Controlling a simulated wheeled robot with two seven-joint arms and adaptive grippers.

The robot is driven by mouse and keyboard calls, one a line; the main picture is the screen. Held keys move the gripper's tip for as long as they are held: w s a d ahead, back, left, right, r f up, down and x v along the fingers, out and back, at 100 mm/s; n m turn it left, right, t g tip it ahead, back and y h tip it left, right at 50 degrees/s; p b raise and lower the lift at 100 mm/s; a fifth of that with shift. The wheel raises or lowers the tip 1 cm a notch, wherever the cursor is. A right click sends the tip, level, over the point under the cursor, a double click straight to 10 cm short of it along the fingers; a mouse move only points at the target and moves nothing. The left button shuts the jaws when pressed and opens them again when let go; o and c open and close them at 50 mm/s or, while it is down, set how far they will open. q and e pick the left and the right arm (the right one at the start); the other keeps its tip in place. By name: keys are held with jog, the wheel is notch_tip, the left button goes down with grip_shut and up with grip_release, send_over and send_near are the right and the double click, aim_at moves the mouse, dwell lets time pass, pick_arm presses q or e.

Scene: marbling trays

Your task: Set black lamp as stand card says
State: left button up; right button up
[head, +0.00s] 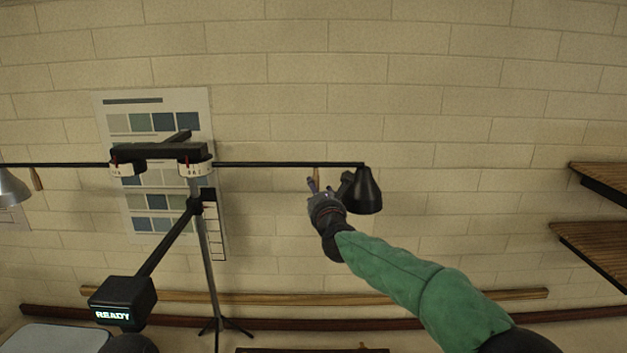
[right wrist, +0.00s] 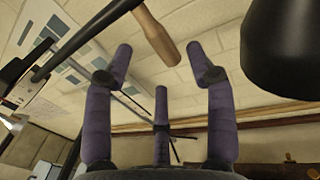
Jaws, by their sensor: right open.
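The black lamp (head: 368,192) hangs at the right end of a thin black boom (head: 290,164); its dark shade also shows in the right wrist view (right wrist: 285,45). A wooden handle (right wrist: 157,38) hangs from the boom left of the shade. My right gripper (head: 313,187) is just below this handle and left of the shade. Its purple fingers are spread, and the handle shows beyond the fingertips, not gripped. A pale card with a column of boxes (head: 216,235) is beside the stand pole (head: 209,265); its writing is unreadable. My left gripper is not in view.
A silver lamp (head: 12,188) hangs at the far left with its own wooden handle (head: 36,179). White dials (head: 122,168) sit under the crossbar. A black box (head: 122,303) reads READY. A swatch chart (head: 155,100) is on the brick wall. Wooden shelves (head: 597,245) jut in at right.

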jog(key=shift+w+a+p, duration=0.2)
jog(key=shift+w+p, duration=0.25)
jog(key=shift+w, duration=0.45)
jog(key=shift+w+a+p, duration=0.15)
jog(key=shift+w+p, duration=0.3)
jog(key=shift+w, duration=0.4)
jog(key=shift+w+a+p, duration=0.2)
jog(key=shift+w+p, duration=0.25)
jog(key=shift+w, duration=0.45)
grip_shut()
